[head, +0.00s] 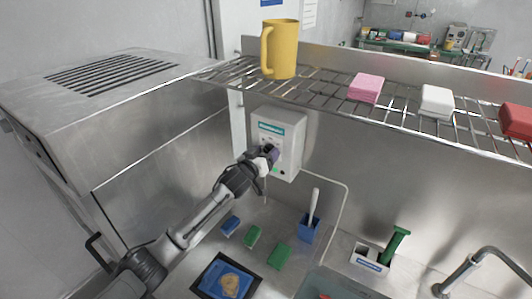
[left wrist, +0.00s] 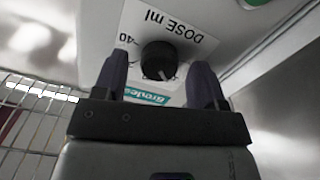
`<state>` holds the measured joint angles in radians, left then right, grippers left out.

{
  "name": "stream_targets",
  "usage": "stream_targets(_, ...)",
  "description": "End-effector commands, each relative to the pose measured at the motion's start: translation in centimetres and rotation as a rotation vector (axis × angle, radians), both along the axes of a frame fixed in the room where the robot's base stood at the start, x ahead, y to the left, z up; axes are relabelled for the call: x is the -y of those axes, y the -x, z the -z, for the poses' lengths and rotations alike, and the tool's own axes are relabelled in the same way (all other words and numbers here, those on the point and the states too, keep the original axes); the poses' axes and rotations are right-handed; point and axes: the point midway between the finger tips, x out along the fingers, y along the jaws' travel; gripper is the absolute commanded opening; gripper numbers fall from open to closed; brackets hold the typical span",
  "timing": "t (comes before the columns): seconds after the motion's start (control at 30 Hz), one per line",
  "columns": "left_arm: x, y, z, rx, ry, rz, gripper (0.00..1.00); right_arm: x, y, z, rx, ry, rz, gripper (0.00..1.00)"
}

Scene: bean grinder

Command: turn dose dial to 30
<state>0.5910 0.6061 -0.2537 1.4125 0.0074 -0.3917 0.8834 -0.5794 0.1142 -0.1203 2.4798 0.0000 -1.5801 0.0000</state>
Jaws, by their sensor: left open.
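The dose dial (left wrist: 158,60) is a round black knob with a pale pointer mark, in the left wrist view. It sits on a white label (left wrist: 180,27) reading "DOSE ml", which appears upside down there, with "40" to the left of the knob. The dial is on the front of a white wall-mounted box (head: 290,140) in the head view, where my gripper hides it. My left gripper (head: 269,154) is open in front of the box. Its two dark fingers (left wrist: 160,78) appear on either side of the dial, with gaps showing. My right gripper is not in view.
A wire shelf (head: 320,95) above the box holds a yellow mug (head: 283,50), a pink block (head: 366,88) and a white block (head: 437,101). Below stand a blue brush holder (head: 309,229) and sponges (head: 253,236). A green button (left wrist: 256,2) is near the dial.

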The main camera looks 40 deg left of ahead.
Motion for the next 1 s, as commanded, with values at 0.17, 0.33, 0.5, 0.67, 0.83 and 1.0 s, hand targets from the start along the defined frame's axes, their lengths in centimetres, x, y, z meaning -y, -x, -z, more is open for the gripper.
stream_targets(0.17,-0.02,-0.39,-0.03,0.000,0.000,0.000,0.65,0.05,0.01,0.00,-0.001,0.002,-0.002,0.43)
stream_targets(0.33,-0.02,-0.39,-0.01,0.000,0.000,0.000,0.65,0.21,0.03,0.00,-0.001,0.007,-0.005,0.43)
stream_targets(0.5,-0.01,-0.38,-0.01,0.000,0.000,0.000,0.55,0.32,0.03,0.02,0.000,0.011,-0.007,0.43)
stream_targets(0.67,-0.02,-0.37,-0.01,0.000,0.000,0.000,0.40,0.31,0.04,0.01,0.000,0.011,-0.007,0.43)
stream_targets(0.83,-0.02,-0.37,-0.01,0.000,0.000,0.000,0.24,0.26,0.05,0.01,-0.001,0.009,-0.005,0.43)
stream_targets(1.0,-0.01,-0.37,-0.02,0.000,-0.002,0.000,0.16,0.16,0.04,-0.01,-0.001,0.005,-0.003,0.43)
